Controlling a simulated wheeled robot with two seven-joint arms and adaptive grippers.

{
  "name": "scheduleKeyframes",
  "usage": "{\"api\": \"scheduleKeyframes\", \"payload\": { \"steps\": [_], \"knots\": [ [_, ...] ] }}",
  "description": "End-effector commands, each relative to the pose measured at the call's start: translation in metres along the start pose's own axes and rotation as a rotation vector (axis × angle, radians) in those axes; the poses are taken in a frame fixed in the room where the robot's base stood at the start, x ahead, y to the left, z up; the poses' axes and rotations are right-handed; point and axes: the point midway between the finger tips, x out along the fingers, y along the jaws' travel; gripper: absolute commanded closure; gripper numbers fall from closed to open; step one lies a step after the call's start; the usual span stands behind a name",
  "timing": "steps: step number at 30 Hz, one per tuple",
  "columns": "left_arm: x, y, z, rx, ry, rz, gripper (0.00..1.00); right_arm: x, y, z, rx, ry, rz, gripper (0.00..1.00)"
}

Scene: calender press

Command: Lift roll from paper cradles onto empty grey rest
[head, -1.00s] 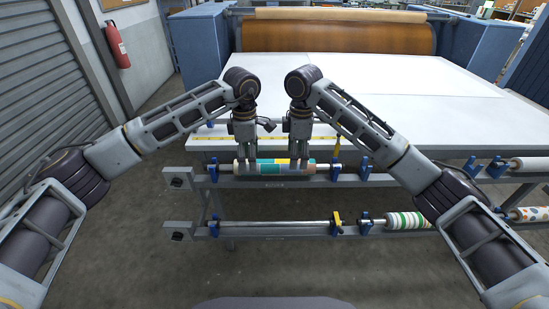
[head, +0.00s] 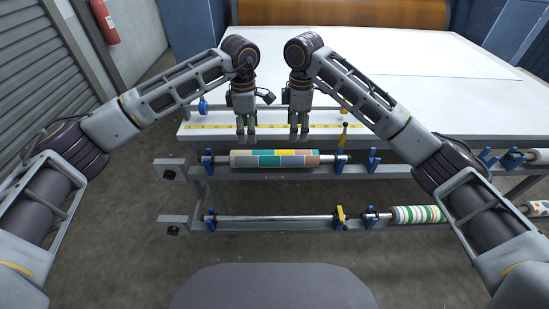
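The roll (head: 275,159), with teal, yellow, orange and beige patches, lies level along the upper grey rail in front of the table. Its shaft ends sit at a left blue holder (head: 208,164) and a right blue holder (head: 340,163). My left gripper (head: 246,138) is open and empty, above the roll's left part. My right gripper (head: 299,137) is open and empty, above its right part. Both point down, apart from the roll. Which holders are the paper cradles or the grey rest, I cannot tell.
The white table (head: 400,90) has a yellow ruler strip (head: 215,127) along its front edge. A lower grey rail (head: 185,223) carries a bare shaft (head: 270,218) and a green-striped roll (head: 415,214). Another roll (head: 536,208) is at the right. A fire extinguisher (head: 104,22) hangs at the left.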

Motion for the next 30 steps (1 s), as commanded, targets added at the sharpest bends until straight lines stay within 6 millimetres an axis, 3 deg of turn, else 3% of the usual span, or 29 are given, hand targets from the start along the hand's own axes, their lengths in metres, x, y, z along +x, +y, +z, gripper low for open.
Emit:
{"api": "scheduleKeyframes", "payload": {
  "steps": [8, 14, 30],
  "knots": [
    [0.004, 0.0, 0.0, 0.0, 0.0, -0.001, 0.34, 0.004, 0.0, 0.0, 0.0, 0.0, -0.001, 0.34],
    [0.017, 0.0, 0.0, 0.0, 0.0, -0.001, 0.34, 0.018, 0.0, 0.0, 0.001, 0.0, -0.001, 0.34],
    [0.081, -0.001, 0.0, 0.0, 0.001, -0.002, 0.34, 0.081, 0.0, 0.001, 0.0, -0.001, -0.002, 0.34]
  ]
}}
